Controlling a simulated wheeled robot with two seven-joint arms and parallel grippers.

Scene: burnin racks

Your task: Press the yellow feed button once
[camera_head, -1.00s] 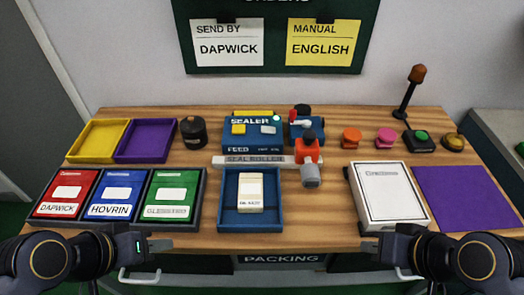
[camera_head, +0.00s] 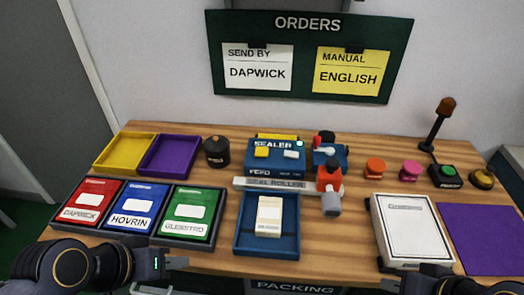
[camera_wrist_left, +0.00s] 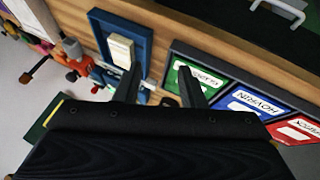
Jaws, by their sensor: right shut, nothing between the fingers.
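My left gripper (camera_head: 176,263) is at the front edge of the table, well in front of the sealer and empty. In the left wrist view its two fingers (camera_wrist_left: 159,87) are apart, with the green box and blue tray beyond. My right gripper (camera_head: 388,285) is at the bottom edge, partly cut off, shut and far from the button.
A blue tray (camera_head: 240,246) with a cream packet stands in front of the sealer and its roller bar (camera_head: 272,184). Red, blue and green boxes lie front left. An orange and grey device (camera_head: 330,185) stands right of the sealer. A white box (camera_head: 408,225) lies front right.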

